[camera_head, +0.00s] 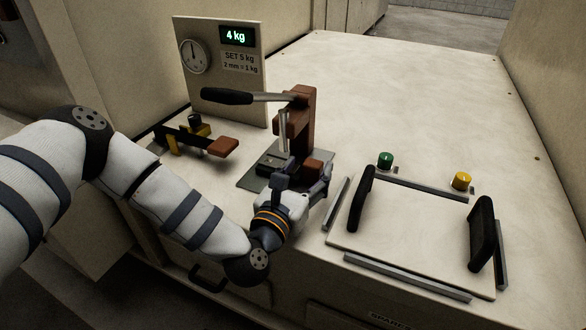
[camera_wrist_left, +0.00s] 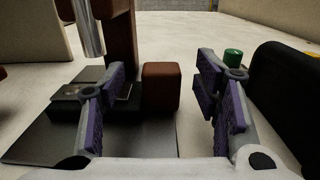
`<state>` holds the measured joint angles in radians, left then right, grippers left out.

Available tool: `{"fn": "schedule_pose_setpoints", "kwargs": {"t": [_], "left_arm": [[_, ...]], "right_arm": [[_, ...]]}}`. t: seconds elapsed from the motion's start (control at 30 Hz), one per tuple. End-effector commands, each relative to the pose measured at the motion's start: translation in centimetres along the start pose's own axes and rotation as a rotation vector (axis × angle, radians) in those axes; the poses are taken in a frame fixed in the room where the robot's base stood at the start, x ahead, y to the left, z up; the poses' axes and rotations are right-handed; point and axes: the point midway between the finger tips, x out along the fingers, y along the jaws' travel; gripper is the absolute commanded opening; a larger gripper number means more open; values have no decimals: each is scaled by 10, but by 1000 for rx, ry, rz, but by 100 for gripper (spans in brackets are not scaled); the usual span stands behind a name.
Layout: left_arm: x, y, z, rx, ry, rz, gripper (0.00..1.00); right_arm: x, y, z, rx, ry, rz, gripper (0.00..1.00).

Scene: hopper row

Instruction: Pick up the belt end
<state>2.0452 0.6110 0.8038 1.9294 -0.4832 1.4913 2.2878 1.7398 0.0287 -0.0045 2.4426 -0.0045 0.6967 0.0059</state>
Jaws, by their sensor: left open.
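I cannot make out a belt for certain. A reddish-brown block (camera_head: 312,168) sits at the right edge of a dark base plate (camera_head: 250,180), beside a brown press (camera_head: 303,112). My left gripper (camera_head: 302,182) is open just in front of this plate. In the left wrist view the same block (camera_wrist_left: 161,88) shows between the two purple-padded fingers (camera_wrist_left: 158,100), beyond them, with no visible contact. A dark clamp-like piece (camera_wrist_left: 75,100) lies on the plate behind the left finger, partly hidden. My right gripper is not in view.
The press lever (camera_head: 235,97) reaches left above the plate. A yellow-black fixture (camera_head: 185,138) with a red-brown pad stands left. A gauge panel (camera_head: 220,70) reading 4 kg stands behind. Right are a two-handled cover (camera_head: 410,235), a green button (camera_head: 385,160) and a yellow one (camera_head: 461,181). The back worktop is clear.

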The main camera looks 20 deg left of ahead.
Motion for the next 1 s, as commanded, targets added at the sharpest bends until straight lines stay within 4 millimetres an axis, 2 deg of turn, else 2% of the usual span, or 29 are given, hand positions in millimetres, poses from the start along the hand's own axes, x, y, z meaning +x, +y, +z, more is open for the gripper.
{"fn": "schedule_pose_setpoints", "kwargs": {"t": [0.1,0.17,0.4,0.43,0.67,0.7,1.0], "left_arm": [[23,0,0,1,-2,0,57],[30,0,0,1,0,0,57],[34,0,0,-1,2,-1,57],[34,0,-1,-1,2,-1,54],[34,0,-1,0,2,-1,2],[34,0,-1,0,2,-1,0],[34,0,3,0,1,-1,0]], "right_arm": [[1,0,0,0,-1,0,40],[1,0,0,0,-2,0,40],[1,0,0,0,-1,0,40],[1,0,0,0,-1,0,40],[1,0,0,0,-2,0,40],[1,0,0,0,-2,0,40],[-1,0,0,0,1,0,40]]}}
